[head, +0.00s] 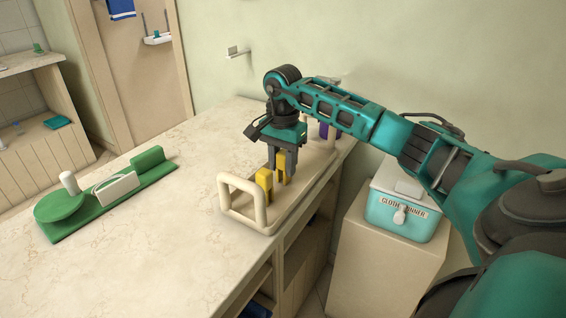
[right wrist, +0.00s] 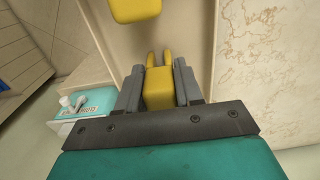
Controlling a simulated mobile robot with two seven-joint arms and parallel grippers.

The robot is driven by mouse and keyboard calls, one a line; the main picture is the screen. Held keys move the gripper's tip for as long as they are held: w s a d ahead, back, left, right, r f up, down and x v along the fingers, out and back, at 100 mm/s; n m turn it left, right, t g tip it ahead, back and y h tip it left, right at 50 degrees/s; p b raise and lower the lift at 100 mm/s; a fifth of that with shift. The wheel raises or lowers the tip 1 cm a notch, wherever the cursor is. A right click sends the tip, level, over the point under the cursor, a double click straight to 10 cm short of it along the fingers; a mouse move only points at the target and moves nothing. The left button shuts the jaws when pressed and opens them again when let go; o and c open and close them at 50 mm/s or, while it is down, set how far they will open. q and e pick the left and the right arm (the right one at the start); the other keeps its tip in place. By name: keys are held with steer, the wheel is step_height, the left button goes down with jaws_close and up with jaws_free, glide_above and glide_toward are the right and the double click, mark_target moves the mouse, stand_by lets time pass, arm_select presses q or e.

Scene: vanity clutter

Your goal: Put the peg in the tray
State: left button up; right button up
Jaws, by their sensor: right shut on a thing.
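My right gripper (head: 284,160) points down over the cream tray (head: 243,216), which has raised end handles and sits along the counter's right edge. It is shut on a yellow peg (head: 281,172). In the right wrist view this peg (right wrist: 158,90) sits between the two grey fingers, with two prongs showing beyond them. I cannot tell whether the held peg touches the tray floor. A second yellow peg (head: 264,180) stands upright in the tray near its front handle, apart from the gripper; a yellow block also shows in the right wrist view (right wrist: 135,9). My left gripper is not in view.
A purple thing (head: 324,130) is at the tray's far end, partly hidden by my arm. A green stand (head: 105,196) with a white cylinder and a pale holder lies left on the counter. A teal-and-white box (head: 404,218) stands right on a lower cabinet. The middle counter is clear.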

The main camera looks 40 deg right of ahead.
steer(key=shift+f, duration=0.1)
steer(key=o, duration=1)
steer(key=shift+r, duration=0.55)
arm_select(q)
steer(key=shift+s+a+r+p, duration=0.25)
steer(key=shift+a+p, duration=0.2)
steer(key=shift+p, duration=0.4)
arm_select(e)
step_height(320, 180, up, 11)
steer(key=shift+r, duration=0.1)
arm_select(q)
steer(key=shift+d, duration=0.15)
